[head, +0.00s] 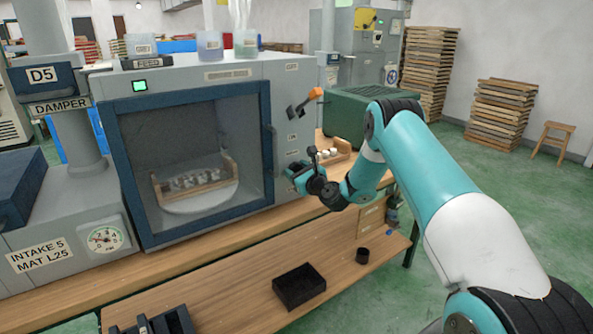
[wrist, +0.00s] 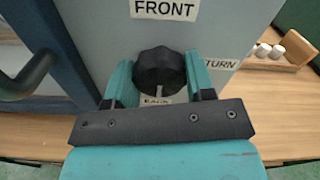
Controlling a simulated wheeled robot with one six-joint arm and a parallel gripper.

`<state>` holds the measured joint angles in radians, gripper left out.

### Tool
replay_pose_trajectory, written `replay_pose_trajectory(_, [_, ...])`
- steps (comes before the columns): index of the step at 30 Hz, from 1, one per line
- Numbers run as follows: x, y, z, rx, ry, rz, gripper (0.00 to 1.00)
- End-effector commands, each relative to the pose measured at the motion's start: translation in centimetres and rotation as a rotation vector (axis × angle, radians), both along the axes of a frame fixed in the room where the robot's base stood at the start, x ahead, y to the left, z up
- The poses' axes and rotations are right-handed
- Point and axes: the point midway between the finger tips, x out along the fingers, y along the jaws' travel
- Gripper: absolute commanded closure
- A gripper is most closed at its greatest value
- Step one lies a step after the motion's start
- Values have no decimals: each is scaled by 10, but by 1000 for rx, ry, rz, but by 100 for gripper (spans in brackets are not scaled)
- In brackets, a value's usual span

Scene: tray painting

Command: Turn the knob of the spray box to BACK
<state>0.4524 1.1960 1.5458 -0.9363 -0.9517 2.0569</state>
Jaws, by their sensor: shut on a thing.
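The grey spray box (head: 192,84) has a blue-framed glass door, and its side panel fills the upper wrist view (wrist: 225,35). A black lobed knob (wrist: 158,68) sits on that panel, below a FRONT label (wrist: 165,8), left of a partly hidden label ending in TURN (wrist: 221,64) and above a BACK label (wrist: 156,101). A thin pale mark at the knob's lower edge points down toward BACK. My gripper (wrist: 160,80) is shut on the knob, one teal finger on each side. In the head view my gripper (head: 299,178) is at the box's right edge and hides the knob.
An orange-handled lever (head: 306,101) is above my gripper on the box. A blue door handle (wrist: 30,72) is left of the knob. A wooden rack with white pieces (head: 334,152) stands right on the bench. A black bin (head: 299,287) is on the lower shelf.

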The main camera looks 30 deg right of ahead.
Motion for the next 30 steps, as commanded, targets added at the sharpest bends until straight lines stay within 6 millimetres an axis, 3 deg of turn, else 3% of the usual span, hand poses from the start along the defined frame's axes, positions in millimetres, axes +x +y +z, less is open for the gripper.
replay_pose_trajectory(9, [0, 0, -1, 5, 2, -1, 74])
replay_pose_trajectory(10, [0, 0, -1, 4, 2, -1, 46])
replay_pose_trajectory(13, [0, 0, -1, 4, 1, 0, 25])
replay_pose_trajectory(23, [-3, 0, -1, 4, 2, 0, 25])
replay_pose_trajectory(26, [-14, -1, -3, 3, 4, 0, 25])
replay_pose_trajectory(30, [-41, -3, -6, 7, 6, -2, 25])
